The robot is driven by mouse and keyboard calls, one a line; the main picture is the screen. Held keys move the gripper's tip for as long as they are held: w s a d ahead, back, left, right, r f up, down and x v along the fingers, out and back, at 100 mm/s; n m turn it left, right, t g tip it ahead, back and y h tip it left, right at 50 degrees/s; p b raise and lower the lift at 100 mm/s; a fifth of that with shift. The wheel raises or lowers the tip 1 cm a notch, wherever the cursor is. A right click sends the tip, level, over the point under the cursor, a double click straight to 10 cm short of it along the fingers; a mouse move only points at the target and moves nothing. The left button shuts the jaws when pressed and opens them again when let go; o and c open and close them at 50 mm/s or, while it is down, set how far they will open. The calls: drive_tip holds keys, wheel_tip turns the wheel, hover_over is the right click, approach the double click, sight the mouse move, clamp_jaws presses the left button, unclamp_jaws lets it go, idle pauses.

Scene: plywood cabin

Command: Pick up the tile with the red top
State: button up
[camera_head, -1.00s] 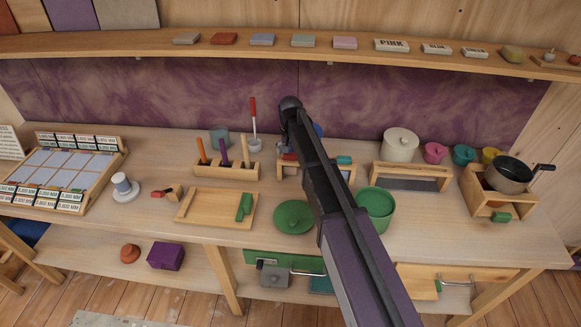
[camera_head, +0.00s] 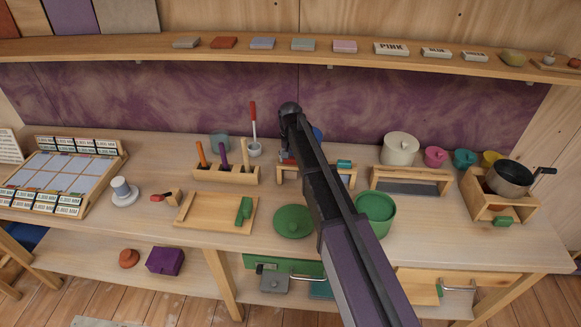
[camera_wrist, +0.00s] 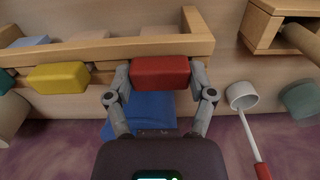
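The tile with the red top (camera_wrist: 160,71) sits in a wooden rack (camera_wrist: 110,50) in the wrist view, in line with a yellow tile (camera_wrist: 58,77) to its left. My gripper (camera_wrist: 161,76) has one finger against each short end of the red tile, with no clear gap on either side. The tile looks level with its neighbour, not raised. In the head view the rack (camera_head: 346,179) is partly behind my arm, which hides most of the gripper and the tile.
A white cup with a red-handled stick (camera_wrist: 242,96) stands close to the right finger in the wrist view. A wooden peg holder (camera_head: 228,176) is left of the rack. A green pot (camera_head: 376,212) and green lid (camera_head: 293,221) stand in front.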

drive_tip(key=shift+r, duration=0.1)
idle(0.4)
wheel_tip(320, 180, up, 10)
drive_tip(key=p, duration=1)
idle(0.7)
drive_tip(key=shift+r+p, duration=0.4)
drive_tip(key=shift+p, duration=0.15)
drive_tip(key=shift+r+p, duration=0.35)
drive_tip(key=shift+s, duration=0.1)
